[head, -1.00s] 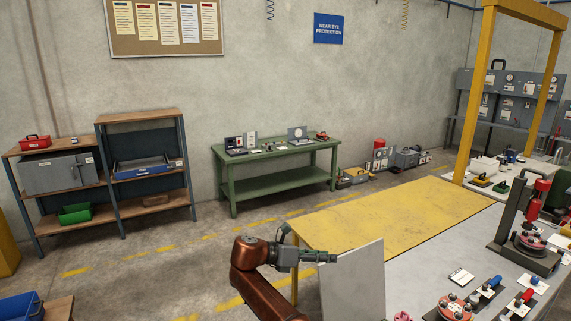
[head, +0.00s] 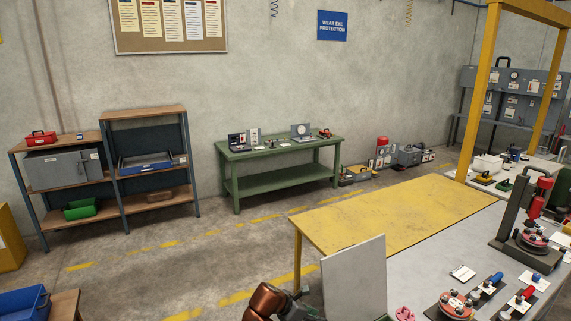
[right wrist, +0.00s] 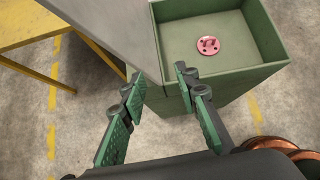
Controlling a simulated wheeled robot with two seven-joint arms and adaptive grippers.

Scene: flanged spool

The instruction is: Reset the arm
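In the right wrist view my right gripper (right wrist: 159,78) is open, with its green-padded fingers spread and nothing between them. Beyond the fingertips stands a green open-topped bin (right wrist: 217,86). A small red flanged spool (right wrist: 208,45) lies on the bin's floor, apart from my fingers. In the head view only a copper-coloured part of my arm shows at the bottom edge; no gripper can be made out there. My left gripper is in neither view.
A grey upright panel (head: 354,284) stands by the yellow-topped table (head: 400,215); a grey surface (right wrist: 112,32) lies close left of the bin. The grey worktop (head: 425,265) holds several fixtures, including a press (head: 525,215). Shelves (head: 145,112) and a green bench (head: 280,150) line the wall.

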